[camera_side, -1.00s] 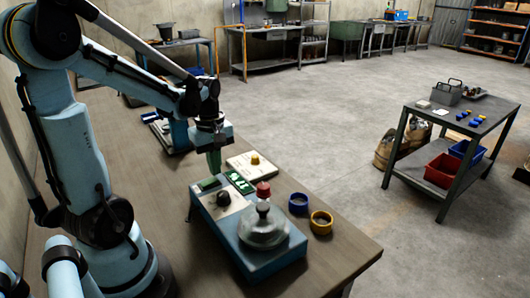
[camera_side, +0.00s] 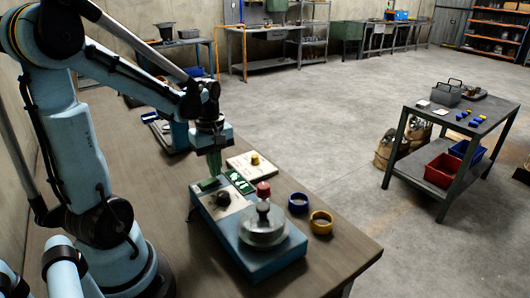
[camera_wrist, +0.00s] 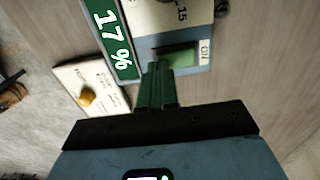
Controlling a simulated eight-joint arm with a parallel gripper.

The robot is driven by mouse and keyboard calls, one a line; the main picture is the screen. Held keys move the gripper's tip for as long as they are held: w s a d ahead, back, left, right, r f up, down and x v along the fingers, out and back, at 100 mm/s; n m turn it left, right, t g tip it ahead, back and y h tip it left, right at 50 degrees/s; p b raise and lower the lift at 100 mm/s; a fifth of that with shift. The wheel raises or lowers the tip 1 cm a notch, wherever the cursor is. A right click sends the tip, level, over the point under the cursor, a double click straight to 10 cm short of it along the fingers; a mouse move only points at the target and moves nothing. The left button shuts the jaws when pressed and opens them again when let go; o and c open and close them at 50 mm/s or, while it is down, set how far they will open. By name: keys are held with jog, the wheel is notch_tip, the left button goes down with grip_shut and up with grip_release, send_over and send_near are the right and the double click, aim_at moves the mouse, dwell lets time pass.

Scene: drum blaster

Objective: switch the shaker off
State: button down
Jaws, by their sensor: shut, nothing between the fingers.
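The shaker (camera_side: 262,262) is a blue box on the bench, with a light control panel at its far left end and a round grey vessel with a red top (camera_side: 264,212) on it. A green rocker switch (camera_side: 208,184) sits at the panel's far edge; in the wrist view the rocker (camera_wrist: 180,56) has "ON" printed beside it. My gripper (camera_side: 215,172) points down with green fingers close to the switch. In the wrist view the shut fingertips (camera_wrist: 160,68) overlap the rocker's left end; I cannot tell whether they touch it.
A green sign reading "17 %" (camera_wrist: 112,38) stands beside the panel, and a black knob (camera_side: 223,198) is on it. A pale board with a yellow knob (camera_side: 254,160) lies behind. Blue (camera_side: 298,203) and yellow (camera_side: 321,222) rings lie right of the shaker.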

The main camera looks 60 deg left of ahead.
jog(key=shift+f, duration=0.55)
jog(key=shift+r, duration=3.05)
jog(key=w+d+m+t, duration=0.1)
jog(key=d+m+t, duration=0.2)
jog(key=d+m, duration=0.5)
jog(key=w+d+r+m+t, duration=0.1)
jog(key=d+m+t, duration=0.3)
jog(key=d+m, duration=0.4)
jog(key=shift+w+d+r+m, duration=0.15)
jog(key=shift+w+d+m, duration=0.2)
jog(key=shift+m, duration=0.65)
